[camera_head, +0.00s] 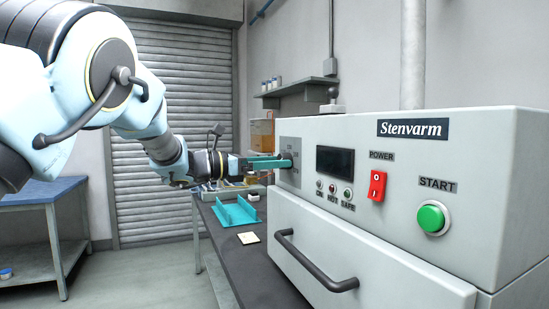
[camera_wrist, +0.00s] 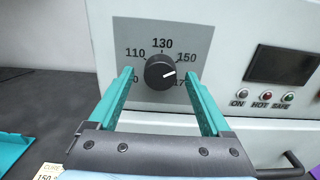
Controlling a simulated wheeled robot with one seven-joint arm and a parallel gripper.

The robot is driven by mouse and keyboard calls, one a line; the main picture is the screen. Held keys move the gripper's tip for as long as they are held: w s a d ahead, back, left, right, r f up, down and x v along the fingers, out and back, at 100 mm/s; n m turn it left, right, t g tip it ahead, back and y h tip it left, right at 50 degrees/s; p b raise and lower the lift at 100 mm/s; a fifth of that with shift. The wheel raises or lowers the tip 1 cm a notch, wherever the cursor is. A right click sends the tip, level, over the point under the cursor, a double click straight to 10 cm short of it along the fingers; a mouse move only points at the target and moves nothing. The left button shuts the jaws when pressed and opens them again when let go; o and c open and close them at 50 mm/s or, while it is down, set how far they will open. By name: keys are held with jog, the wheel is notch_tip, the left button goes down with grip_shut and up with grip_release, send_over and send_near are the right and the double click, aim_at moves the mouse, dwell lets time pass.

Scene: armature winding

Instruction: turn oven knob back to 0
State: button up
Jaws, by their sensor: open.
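The oven knob (camera_wrist: 160,72) is a round black dial with a white pointer line on a grey scale plate (camera_wrist: 186,33). The pointer aims right and slightly up, between the 150 mark and the lower 17- mark, which is partly hidden. The lower part of the scale, where a 0 shows at the lower left, is partly covered by my gripper. My gripper (camera_wrist: 165,78) is open, with one teal finger on each side of the knob; contact cannot be told. In the head view my gripper (camera_head: 268,162) reaches the oven's front (camera_head: 430,170) at the knob, side-on.
The dark display (camera_wrist: 282,65) and the ON, HOT and SAFE lamps are right of the knob. The red power switch (camera_head: 377,185), green start button (camera_head: 433,218) and door handle (camera_head: 315,262) are further along.

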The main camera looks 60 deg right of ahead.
jog(key=shift+s+d, duration=0.15)
jog(key=shift+d, duration=0.05)
grip_shut()
dwell(0.6)
